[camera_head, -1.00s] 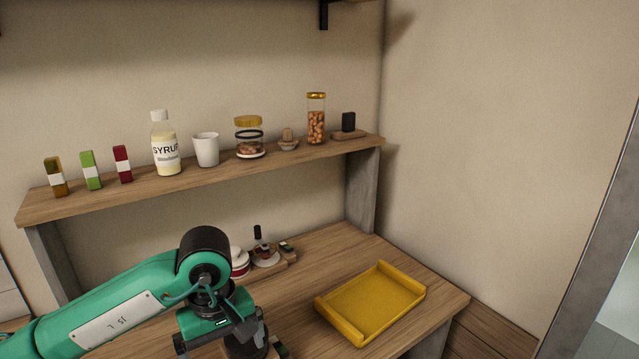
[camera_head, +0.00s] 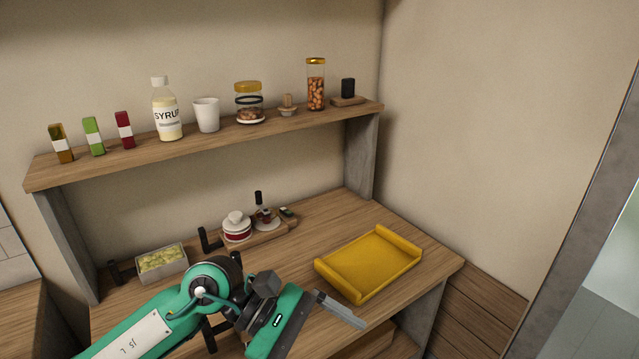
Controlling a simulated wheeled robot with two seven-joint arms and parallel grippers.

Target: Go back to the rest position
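My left arm comes in from the lower left, green with a black wrist. My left gripper (camera_head: 290,325) has its green body tilted over the front of the wooden desk (camera_head: 330,222). A grey, flat piece sticks out from it to the right, below the yellow tray. Its fingertips are not clearly shown, so I cannot tell whether it is open or shut. I see nothing clearly held in it. My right gripper is not in view.
The yellow tray (camera_head: 368,262) lies on the desk, right of my gripper. Behind the arm are a box of yellow-green pieces (camera_head: 161,260), a red-and-white jar (camera_head: 237,228) and a small bottle (camera_head: 259,212). Jars and bottles line the raised shelf (camera_head: 215,139).

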